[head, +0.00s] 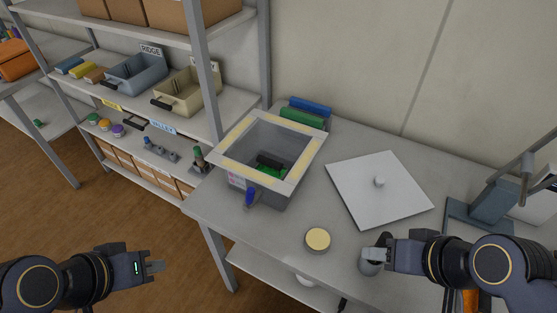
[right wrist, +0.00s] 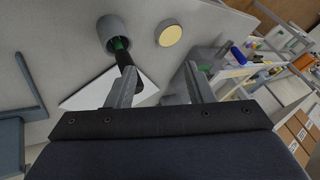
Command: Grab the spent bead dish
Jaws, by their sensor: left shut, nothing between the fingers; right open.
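A small round dish with a pale yellow top (head: 317,239), which I take for the spent bead dish, sits near the front edge of the grey bench. It also shows in the right wrist view (right wrist: 170,34), beyond the fingertips and apart from them. My right gripper (head: 376,254) is open and empty, to the right of the dish in the head view; its two fingers (right wrist: 160,82) show spread in the right wrist view. My left gripper (head: 155,267) is shut and empty, out over the floor left of the bench.
A grey cup (head: 369,268) holding a green and black tool (right wrist: 122,50) stands close by my right gripper. A white square lid with a knob (head: 379,182) lies behind. An open box with a yellow-lined rim (head: 308,157) stands left of it. Shelves with bins (head: 136,75) are further left.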

